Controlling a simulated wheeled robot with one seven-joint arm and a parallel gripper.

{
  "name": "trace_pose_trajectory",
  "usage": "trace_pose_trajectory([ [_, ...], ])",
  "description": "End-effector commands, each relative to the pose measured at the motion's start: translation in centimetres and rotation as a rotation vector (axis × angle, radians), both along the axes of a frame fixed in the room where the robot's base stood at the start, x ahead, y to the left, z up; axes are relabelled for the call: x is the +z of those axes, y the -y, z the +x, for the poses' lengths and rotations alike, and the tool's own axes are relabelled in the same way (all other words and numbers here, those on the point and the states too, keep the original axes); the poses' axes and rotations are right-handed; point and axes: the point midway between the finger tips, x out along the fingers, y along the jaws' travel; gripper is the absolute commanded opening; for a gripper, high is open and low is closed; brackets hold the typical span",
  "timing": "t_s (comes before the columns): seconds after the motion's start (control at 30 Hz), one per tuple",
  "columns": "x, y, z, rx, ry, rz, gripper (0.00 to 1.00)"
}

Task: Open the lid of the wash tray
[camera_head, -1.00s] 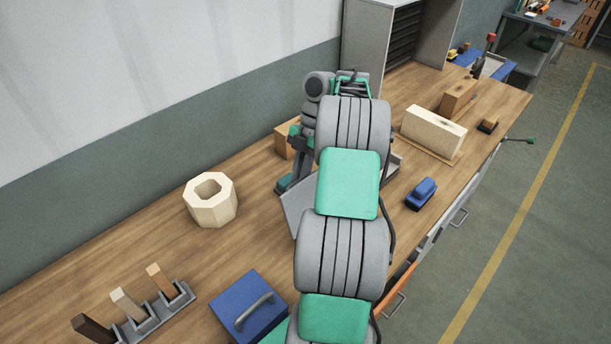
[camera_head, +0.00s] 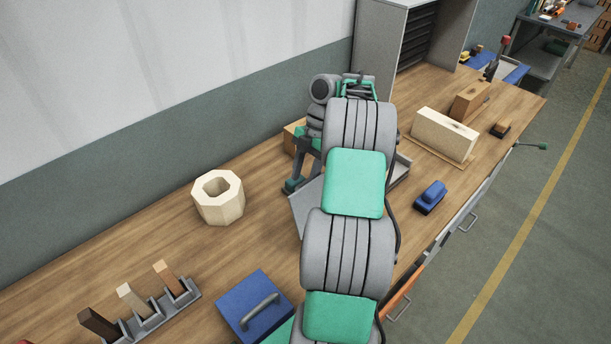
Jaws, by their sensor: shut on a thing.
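A grey metal tray, which I take for the wash tray (camera_head: 402,172), lies on the bench mostly hidden behind my arm; part of its right side shows. A flat grey panel, apparently its lid (camera_head: 308,208), shows at a slant left of my arm. My gripper (camera_head: 292,186), with green-tipped fingers, is low at the panel's upper left edge. It appears shut on the lid there; the exact contact is too small and partly hidden to see. I cannot tell how far the lid stands raised.
A pale octagonal ring (camera_head: 232,208) stands left of my gripper. A blue box (camera_head: 238,290) with a handle and a rack (camera_head: 185,300) of wooden pieces are nearer. Right are a blue tool (camera_head: 430,197) and wooden blocks (camera_head: 443,135). Wall behind, open floor right.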

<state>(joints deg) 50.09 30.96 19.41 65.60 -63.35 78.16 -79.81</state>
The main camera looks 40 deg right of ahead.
Motion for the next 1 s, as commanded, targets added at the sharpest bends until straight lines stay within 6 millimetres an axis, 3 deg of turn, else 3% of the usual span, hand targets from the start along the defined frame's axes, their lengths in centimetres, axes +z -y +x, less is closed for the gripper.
trace_pose_trajectory([
  [0.63,0.6,0.2,0.2,-0.003,0.008,-0.006,0.34],
  [0.83,4.3,0.2,0.1,-0.002,0.011,-0.007,0.34],
  [1.0,7.4,-1.5,-2.7,-0.003,0.009,-0.007,0.34],
])
